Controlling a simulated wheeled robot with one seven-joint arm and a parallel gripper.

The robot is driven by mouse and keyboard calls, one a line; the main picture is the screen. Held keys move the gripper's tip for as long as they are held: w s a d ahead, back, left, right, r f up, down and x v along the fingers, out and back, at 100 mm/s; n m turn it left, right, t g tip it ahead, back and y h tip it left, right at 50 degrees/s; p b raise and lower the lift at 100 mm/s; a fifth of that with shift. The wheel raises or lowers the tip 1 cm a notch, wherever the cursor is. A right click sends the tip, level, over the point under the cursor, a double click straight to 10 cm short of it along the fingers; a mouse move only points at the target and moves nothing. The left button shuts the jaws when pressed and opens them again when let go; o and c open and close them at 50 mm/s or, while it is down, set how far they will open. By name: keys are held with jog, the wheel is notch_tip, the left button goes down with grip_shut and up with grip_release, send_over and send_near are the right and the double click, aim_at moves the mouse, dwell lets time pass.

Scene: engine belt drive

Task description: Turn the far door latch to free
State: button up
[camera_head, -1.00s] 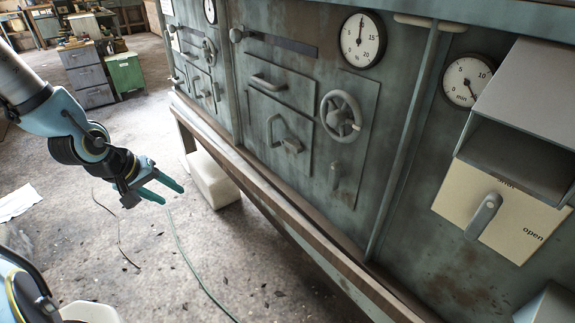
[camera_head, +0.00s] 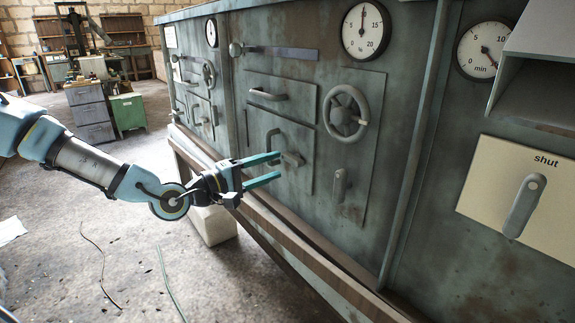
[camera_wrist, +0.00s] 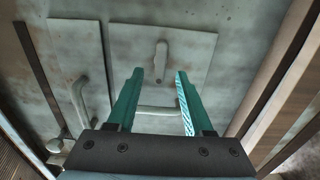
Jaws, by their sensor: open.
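A grey lever latch (camera_head: 293,158) lies level on a lower door (camera_head: 300,180) of the green-grey cabinet, right of that door's upright handle (camera_head: 269,137). In the wrist view the latch (camera_wrist: 161,60) is beyond my fingertips, roughly centred between them, and the handle (camera_wrist: 160,112) crosses the gap between the fingers. My gripper (camera_head: 279,166) is open, with its teal fingers pointing at this door. The latch is not between the fingers; contact cannot be told. A more distant bay has a similar door (camera_head: 200,116), its latch too small to make out.
A bar handle (camera_head: 268,95), a handwheel (camera_head: 345,111) and a short upright lever (camera_head: 339,185) surround the door. A wooden rail (camera_head: 300,250) runs below. A lever (camera_head: 525,205) on a plate marked "shut" is at right. Floor left of the cabinet is mostly clear.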

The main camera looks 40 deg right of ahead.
aim_at(289, 161)
jog(key=shift+s+d, duration=0.15)
jog(key=shift+d, duration=2.45)
grip_shut()
